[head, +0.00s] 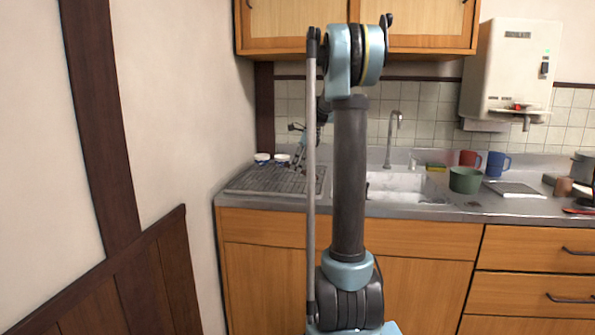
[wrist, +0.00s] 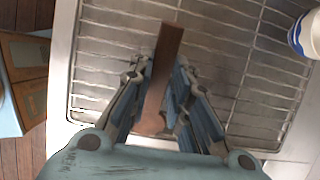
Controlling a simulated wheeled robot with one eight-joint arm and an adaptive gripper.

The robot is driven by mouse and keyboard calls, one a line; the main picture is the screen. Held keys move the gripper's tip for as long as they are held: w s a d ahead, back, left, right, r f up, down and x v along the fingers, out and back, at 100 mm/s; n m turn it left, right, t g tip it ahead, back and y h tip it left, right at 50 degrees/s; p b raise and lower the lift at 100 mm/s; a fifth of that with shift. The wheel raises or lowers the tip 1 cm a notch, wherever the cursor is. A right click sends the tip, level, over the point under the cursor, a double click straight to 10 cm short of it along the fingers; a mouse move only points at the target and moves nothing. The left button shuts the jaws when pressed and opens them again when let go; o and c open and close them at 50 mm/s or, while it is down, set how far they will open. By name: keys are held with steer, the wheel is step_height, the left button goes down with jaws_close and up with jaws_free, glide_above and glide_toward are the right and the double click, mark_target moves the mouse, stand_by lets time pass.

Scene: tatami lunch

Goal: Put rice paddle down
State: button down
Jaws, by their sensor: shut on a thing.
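My gripper (wrist: 160,82) is shut on a brown wooden rice paddle (wrist: 169,48), which stands out between the fingers in the wrist view. The paddle's lower part is partly hidden by the fingers. A metal wire drying rack (wrist: 108,38) lies under it. I cannot tell whether the paddle touches the rack. In the head view my gripper (head: 299,155) is small and partly behind my own arm, above the back right part of the rack (head: 262,181). I cannot make out the paddle in that view.
Two small white and blue cups (head: 262,158) stand behind the rack; one cup (wrist: 308,34) shows at the wrist view's right edge. The sink (head: 405,186) lies right of the rack.

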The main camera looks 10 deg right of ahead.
steer(key=shift+f, duration=0.7)
steer(key=c, duration=1.5)
jaws_free()
steer(key=shift+f, duration=0.1)
